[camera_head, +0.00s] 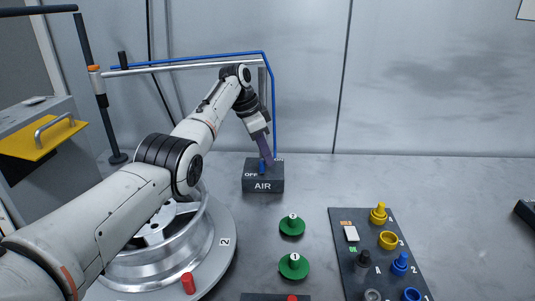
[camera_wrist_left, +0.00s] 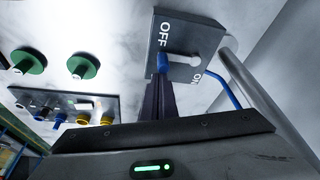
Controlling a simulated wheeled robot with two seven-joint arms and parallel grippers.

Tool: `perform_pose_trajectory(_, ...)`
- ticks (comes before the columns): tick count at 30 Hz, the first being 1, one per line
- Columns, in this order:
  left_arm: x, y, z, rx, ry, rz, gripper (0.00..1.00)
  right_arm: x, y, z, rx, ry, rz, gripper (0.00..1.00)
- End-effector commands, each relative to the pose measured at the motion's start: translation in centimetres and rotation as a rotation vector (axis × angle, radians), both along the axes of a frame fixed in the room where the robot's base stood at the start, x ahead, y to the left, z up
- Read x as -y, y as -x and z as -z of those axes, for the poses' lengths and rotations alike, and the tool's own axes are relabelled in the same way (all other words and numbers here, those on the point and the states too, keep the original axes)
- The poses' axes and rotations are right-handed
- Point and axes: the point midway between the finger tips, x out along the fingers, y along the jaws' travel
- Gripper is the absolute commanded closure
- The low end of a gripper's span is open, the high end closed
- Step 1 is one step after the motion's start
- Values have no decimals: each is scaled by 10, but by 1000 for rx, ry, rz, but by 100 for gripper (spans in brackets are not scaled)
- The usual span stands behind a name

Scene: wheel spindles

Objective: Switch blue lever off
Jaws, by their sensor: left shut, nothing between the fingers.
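The blue lever (camera_head: 262,168) stands on the dark AIR box (camera_head: 263,186) at the back of the table. In the left wrist view the blue lever (camera_wrist_left: 162,62) shows as a blue tip, with a grey rod beside it, between the OFF and ON labels of the box (camera_wrist_left: 207,38). My left gripper (camera_head: 267,158) is shut and empty, with its fingertips right at the lever. In the wrist view the fingers (camera_wrist_left: 158,92) end by the blue tip. I cannot tell whether they touch it. My right gripper is out of view.
A wheel rim (camera_head: 150,265) lies under my left arm. Two green knobs (camera_head: 292,226) stand in front of the box. A dark board (camera_head: 345,260) with coloured parts is at the right. A blue pipe (camera_head: 273,110) runs behind the box. The table's back right is clear.

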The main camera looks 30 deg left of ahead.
Motion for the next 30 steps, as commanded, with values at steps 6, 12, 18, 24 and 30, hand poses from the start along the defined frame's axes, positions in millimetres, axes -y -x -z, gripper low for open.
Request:
perform_pose_trajectory(6,-3,2,1,-6,-5,-4,100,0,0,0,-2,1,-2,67)
perform_pose_trajectory(12,2,0,0,-8,-6,-2,100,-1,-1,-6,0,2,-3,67)
perform_pose_trajectory(18,37,-10,-5,-6,-2,7,100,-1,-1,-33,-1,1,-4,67)
perform_pose_trajectory(24,25,-7,-42,3,-3,0,100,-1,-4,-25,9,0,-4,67)
perform_pose_trajectory(30,14,-2,-77,0,-2,2,100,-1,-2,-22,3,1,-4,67)
